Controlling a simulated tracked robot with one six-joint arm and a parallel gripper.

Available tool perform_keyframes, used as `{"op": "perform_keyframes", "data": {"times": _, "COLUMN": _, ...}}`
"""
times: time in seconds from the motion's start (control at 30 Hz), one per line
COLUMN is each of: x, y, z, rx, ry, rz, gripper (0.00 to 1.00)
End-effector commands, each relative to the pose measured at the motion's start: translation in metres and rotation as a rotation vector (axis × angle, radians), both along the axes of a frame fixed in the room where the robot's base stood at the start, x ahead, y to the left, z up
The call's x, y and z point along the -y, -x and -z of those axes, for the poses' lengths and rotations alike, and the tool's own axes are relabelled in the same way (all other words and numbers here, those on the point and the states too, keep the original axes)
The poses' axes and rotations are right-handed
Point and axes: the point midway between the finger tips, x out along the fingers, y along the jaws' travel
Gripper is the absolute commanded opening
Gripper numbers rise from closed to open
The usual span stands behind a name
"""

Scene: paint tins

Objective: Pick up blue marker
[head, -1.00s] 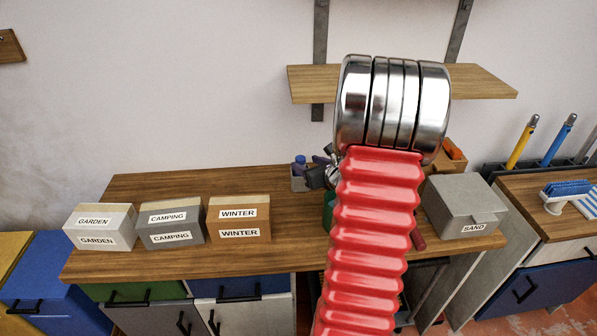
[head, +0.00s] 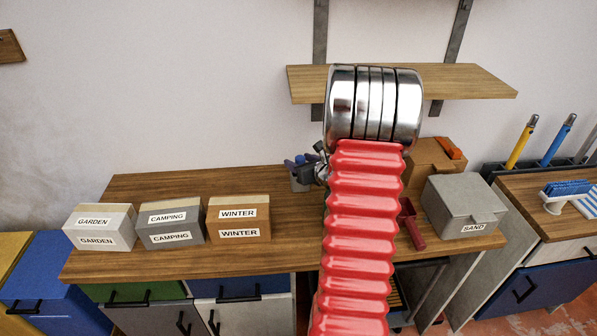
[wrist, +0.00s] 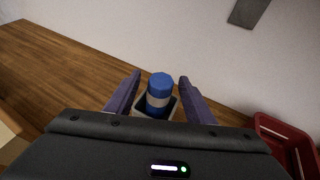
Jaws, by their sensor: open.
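The blue marker (wrist: 160,92), a thick blue cylinder with a pale band, stands upright in a small grey holder (wrist: 173,103) in the wrist view. My gripper (wrist: 159,78) is open, with one purple finger on each side of the marker and a visible gap at both sides. The marker's lower part is hidden in the holder and behind the gripper body. In the head view, the holder (head: 299,184) stands toward the back of the wooden workbench, and my gripper (head: 301,161) is at its top, partly hidden by my arm.
Boxes labelled garden (head: 100,227), camping (head: 171,225) and winter (head: 238,219) stand on the left of the bench (head: 150,188). A grey sand box (head: 463,208) stands right. A red container (wrist: 284,140) is right of the gripper. A wooden shelf (head: 465,82) hangs above.

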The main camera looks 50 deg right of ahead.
Motion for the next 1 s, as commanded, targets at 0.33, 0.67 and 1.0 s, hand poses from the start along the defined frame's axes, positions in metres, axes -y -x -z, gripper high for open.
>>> {"op": "perform_keyframes", "data": {"times": 0.33, "x": -0.0003, "y": 0.0, "z": -0.0001, "rx": 0.0, "ry": 0.0, "rz": 0.0, "gripper": 0.41}}
{"op": "perform_keyframes", "data": {"times": 0.67, "x": -0.0005, "y": -0.0001, "z": -0.0001, "rx": 0.0, "ry": 0.0, "rz": -0.001, "gripper": 0.17}}
{"op": "perform_keyframes", "data": {"times": 1.0, "x": -0.0004, "y": -0.0003, "z": -0.0003, "rx": 0.0, "ry": 0.0, "rz": -0.001, "gripper": 0.05}}
